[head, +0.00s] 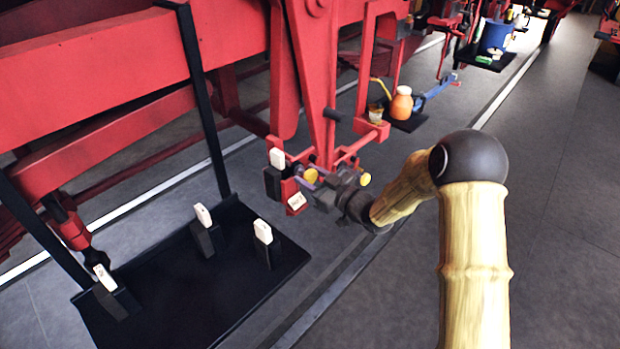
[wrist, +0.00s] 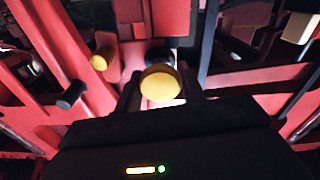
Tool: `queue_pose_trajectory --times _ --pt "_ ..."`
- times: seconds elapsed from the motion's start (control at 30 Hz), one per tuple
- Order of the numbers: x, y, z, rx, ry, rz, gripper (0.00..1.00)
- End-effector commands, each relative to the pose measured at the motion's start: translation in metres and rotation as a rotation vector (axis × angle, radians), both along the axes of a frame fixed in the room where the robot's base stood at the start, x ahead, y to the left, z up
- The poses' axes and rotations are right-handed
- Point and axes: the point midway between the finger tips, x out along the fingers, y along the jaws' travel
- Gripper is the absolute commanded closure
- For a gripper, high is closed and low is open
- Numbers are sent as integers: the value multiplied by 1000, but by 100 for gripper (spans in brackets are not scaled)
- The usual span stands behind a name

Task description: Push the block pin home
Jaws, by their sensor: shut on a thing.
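In the wrist view a round yellow knob (wrist: 161,83), which looks like the head of the block pin, sits between the two dark fingers of my gripper (wrist: 160,92). My gripper is shut on it. In the head view my gripper (head: 326,190) is at the red brackets beside the machine, with a yellow knob (head: 310,176) near its fingertips. A second yellow knob (wrist: 101,62) shows to the left in the wrist view, apart from the fingers. The pin's shaft and its hole are hidden, so I cannot tell how deep it sits.
A white-topped dark block (head: 275,182) and a small white tag (head: 296,201) are close left of my gripper. A black tray (head: 180,300) with several white-topped blocks lies at lower left. Red beams (head: 120,50) crowd the upper left. The grey floor (head: 570,190) at right is clear.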

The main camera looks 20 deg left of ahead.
Motion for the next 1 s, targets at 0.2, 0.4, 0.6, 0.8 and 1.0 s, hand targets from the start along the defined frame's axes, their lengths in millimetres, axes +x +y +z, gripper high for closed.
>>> queue_pose_trajectory --times 0.2,0.4,0.6,0.8,1.0 --pt "1 2 3 5 -4 0 39" --pt "0 1 2 4 -2 1 39" --pt "-5 -12 1 3 -4 -1 39" --pt "-21 -44 0 3 -3 -2 39" --pt "-40 -79 0 3 -3 -3 39"
